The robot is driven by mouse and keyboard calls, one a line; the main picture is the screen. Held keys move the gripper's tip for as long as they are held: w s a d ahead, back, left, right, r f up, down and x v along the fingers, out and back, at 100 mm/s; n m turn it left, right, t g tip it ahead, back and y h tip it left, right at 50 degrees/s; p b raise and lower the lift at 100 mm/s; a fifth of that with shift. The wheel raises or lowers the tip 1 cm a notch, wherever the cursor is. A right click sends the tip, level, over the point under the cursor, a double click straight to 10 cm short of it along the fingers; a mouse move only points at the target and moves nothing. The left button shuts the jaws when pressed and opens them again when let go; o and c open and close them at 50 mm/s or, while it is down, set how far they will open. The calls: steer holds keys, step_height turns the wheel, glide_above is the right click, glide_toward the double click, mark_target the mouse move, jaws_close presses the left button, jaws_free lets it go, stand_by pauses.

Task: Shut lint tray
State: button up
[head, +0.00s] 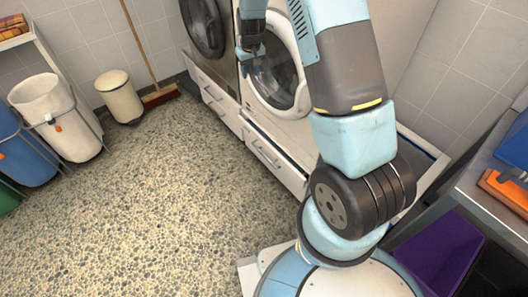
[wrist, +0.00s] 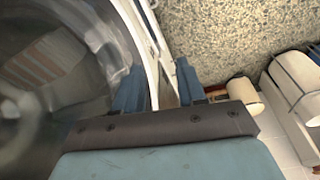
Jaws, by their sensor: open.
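I cannot pick out the lint tray for certain. The white front-loading machine (head: 292,118) has a round door with a dark glass (head: 272,75). Below it, a white drawer front (head: 268,152) with a long handle appears to stand out a little from the machine. My gripper (head: 250,50) is up beside the round door, well above this drawer front. In the wrist view my gripper (wrist: 158,88) is open, its two blue fingers apart. A white edge (wrist: 166,70) shows between them; I cannot tell whether they touch it. The door glass (wrist: 60,60) fills the left side.
A second machine (head: 205,28) stands to the left, with its own drawer front (head: 213,100). A broom (head: 160,94), a cream bin (head: 120,97) and a white hamper (head: 58,115) stand farther left. The speckled floor (head: 150,210) is clear. A table (head: 490,196) is at the right.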

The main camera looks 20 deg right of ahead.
step_height(320, 180, down, 18)
steer(key=w, duration=0.2)
steer(key=n+g+h, duration=0.1)
steer(key=n+h, duration=0.1)
glide_toward(262, 153)
steer(key=x, duration=0.8)
steer(key=shift+d+f, duration=0.1)
steer(key=shift+d, duration=0.05)
jaws_close()
